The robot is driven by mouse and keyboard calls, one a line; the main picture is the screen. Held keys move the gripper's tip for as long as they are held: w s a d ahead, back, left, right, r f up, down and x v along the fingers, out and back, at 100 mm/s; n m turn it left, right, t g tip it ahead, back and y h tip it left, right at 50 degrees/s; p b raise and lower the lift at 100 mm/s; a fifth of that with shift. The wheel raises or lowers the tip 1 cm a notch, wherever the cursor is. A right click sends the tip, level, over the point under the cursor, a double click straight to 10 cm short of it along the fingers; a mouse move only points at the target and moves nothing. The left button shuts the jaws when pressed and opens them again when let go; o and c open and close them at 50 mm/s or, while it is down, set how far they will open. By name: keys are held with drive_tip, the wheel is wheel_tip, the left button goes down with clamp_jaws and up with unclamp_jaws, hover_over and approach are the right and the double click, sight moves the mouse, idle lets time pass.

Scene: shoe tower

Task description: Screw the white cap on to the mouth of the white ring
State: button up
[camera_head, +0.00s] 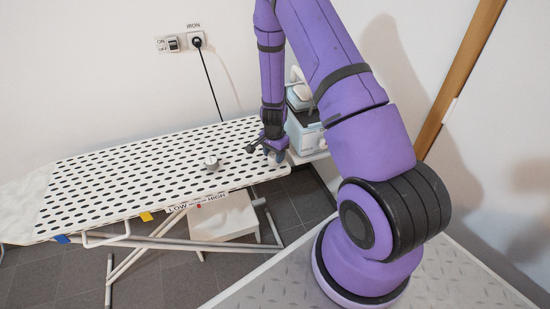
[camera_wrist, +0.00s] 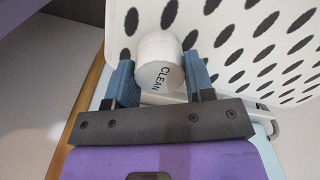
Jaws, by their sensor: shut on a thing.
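My gripper (camera_head: 272,153) points down beside the right end of the ironing board, close to the white and pale-blue steam unit. In the wrist view, the blue fingers of my gripper (camera_wrist: 158,62) stand on either side of a white round cap (camera_wrist: 160,78) marked CLEAN and are shut on it. A white cylindrical part (camera_wrist: 155,42) shows just beyond the cap; it may be the ring or the cap's own side. I cannot tell whether cap and ring touch. In the head view the cap is hidden by my gripper.
The white ironing board (camera_head: 120,180) with black spots stretches left. A small grey-white round thing (camera_head: 211,163) stands on it. The steam unit (camera_head: 305,130) stands at the board's right end, with the wall behind. A wall switch (camera_head: 173,44) and plugged cord (camera_head: 212,85) are at the back.

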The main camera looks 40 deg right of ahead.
sight(274, 154)
drive_tip(key=shift+r, duration=0.65)
idle(0.5)
drive_tip(key=shift+r, duration=1.05)
